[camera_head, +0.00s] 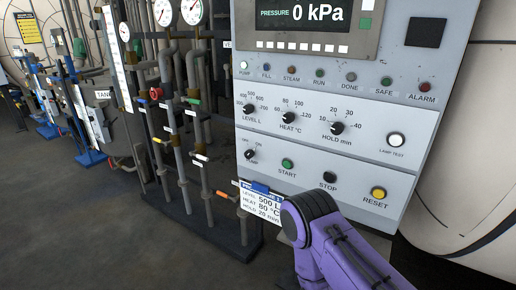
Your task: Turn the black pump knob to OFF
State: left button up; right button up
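The black pump knob (250,154) is small and sits at the left end of the lower row on the light grey control panel (320,163). Its tiny label and exact pointer direction are too small to read with certainty. The PUMP lamp (244,65) at the top left of the panel looks pale green and lit. My purple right arm comes in from the lower right, and its rounded link is in front of the panel's lower edge. The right gripper itself does not show. My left arm and gripper are out of view.
START (287,163), STOP (329,177) and RESET (378,193) buttons sit right of the knob. Level (248,109), heat (288,117) and hold (337,128) knobs are above. A recipe card (262,203) hangs below. Pipes and valves (185,120) crowd the left.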

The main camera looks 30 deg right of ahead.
aim_at(249, 154)
jog(key=z, duration=0.65)
jog(key=i, duration=0.85)
jog(key=z, duration=0.65)
